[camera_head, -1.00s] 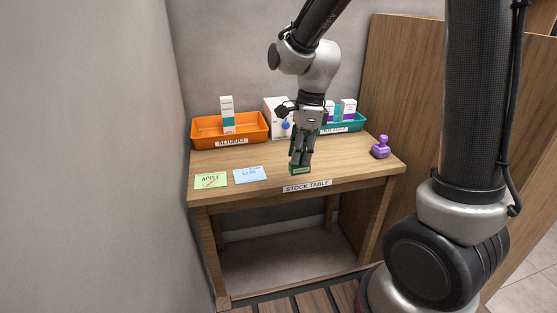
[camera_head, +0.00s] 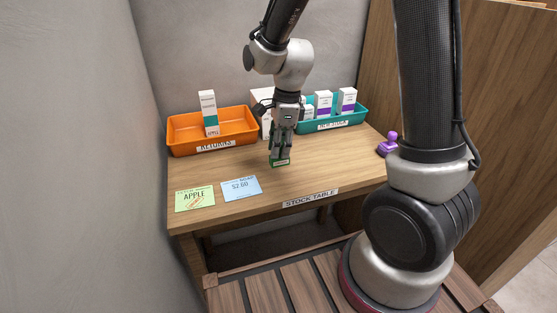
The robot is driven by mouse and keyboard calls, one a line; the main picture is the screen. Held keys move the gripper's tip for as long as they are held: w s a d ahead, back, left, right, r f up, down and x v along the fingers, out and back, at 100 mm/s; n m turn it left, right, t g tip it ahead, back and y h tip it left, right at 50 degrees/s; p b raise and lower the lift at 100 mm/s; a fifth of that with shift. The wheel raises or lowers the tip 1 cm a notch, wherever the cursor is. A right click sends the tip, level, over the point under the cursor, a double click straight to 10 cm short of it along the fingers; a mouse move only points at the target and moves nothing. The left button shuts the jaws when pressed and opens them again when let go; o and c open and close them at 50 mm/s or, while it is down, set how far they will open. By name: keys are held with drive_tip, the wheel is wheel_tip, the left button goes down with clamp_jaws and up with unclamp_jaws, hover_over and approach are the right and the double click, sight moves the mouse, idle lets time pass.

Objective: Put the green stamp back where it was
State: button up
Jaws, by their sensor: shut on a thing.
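The green stamp (camera_head: 280,162) is a small green block with a pale label on its front. My gripper (camera_head: 281,150) points down and is shut on it, hiding its upper part. The stamp is at or just above the wooden stock table (camera_head: 320,163), near the middle; I cannot tell whether its base touches the top. A purple stamp (camera_head: 387,145) stands at the right of the table, partly behind my arm.
An orange RETURNS tray (camera_head: 180,138) holds a white box. A teal tray (camera_head: 352,117) holds several boxes. A green APPLE card (camera_head: 195,199) and a blue price card (camera_head: 241,188) lie front left. The table's front middle is clear.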

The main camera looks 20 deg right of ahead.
sight(279, 159)
drive_tip(key=shift+f, duration=2.15)
drive_tip(key=shift+f, duration=0.1)
drive_tip(key=o, duration=0.8)
drive_tip(key=r, duration=0.4)
drive_tip(key=d+r, duration=0.1)
drive_tip(key=r, duration=0.7)
drive_tip(key=shift+s+d, duration=0.15)
drive_tip(key=shift+d, duration=0.1)
drive_tip(key=s+d+r+n+t, duration=0.1)
drive_tip(key=s+d+r+n, duration=0.2)
drive_tip(key=s+n, duration=0.3)
drive_tip(key=s+d+r+n+t+h, duration=0.1)
drive_tip(key=s+d+r+n, duration=0.3)
drive_tip(key=s+d+n, duration=0.2)
drive_tip(key=s+d+r+n+t, duration=0.2)
drive_tip(key=s+d+r+n, duration=0.2)
drive_tip(key=s+n, duration=0.2)
drive_tip(key=shift+s+d+r+n, duration=0.25)
drive_tip(key=shift+s+n, duration=0.15)
drive_tip(key=shift+n, duration=0.4)
